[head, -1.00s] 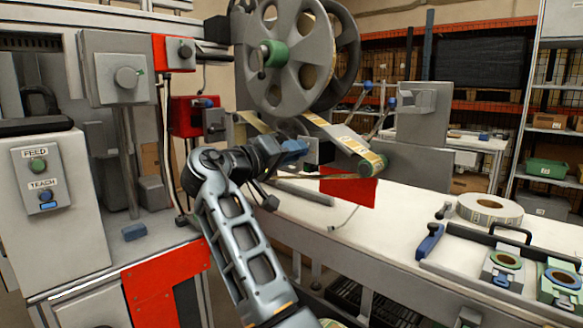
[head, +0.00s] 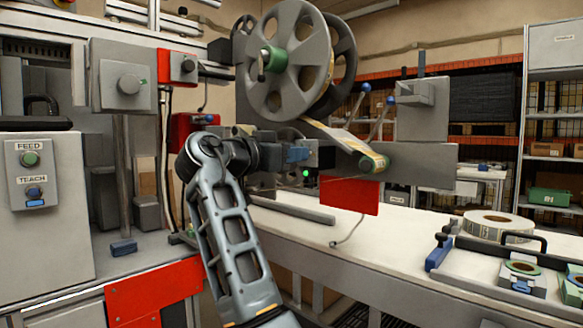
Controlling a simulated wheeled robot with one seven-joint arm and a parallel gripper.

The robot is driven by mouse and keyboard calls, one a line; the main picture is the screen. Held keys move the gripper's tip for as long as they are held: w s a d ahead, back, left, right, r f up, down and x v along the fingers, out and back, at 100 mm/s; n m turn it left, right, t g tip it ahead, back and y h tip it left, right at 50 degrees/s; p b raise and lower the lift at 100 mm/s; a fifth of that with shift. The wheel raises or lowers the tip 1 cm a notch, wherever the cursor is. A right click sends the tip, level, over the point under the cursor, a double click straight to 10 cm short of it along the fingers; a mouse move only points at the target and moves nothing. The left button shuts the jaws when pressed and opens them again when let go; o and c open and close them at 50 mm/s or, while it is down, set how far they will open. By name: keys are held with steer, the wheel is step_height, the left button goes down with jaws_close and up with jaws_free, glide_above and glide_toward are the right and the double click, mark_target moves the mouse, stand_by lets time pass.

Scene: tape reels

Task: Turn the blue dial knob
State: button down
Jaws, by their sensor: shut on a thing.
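My arm reaches up from the bottom centre of the head view. My gripper (head: 290,156) points right, toward the dark sensor unit below the big reel. A blue part, seemingly the blue dial knob (head: 298,153), shows at the gripper's tip, against the dark unit (head: 321,155). The gripper is shut on it. The fingers are small and partly hidden, so the exact grip and the knob's angle cannot be told. A green light (head: 306,173) glows just below the knob.
A large grey reel (head: 290,95) stands above the gripper. A red plate (head: 349,195) hangs right of the gripper. A control box (head: 40,170) with FEED and TEACH buttons is at left. The white bench (head: 400,250) has free room.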

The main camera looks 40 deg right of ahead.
steer(key=shift+f+m+b, duration=0.25)
steer(key=shift+m+b, duration=0.65)
steer(key=shift+m, duration=0.4)
steer(key=c, duration=0.9)
jaws_free()
steer(key=shift+r, duration=0.15)
steer(key=shift+s+a+p, duration=0.15)
steer(key=shift+a+p, duration=0.45)
steer(key=shift+a, duration=3.35)
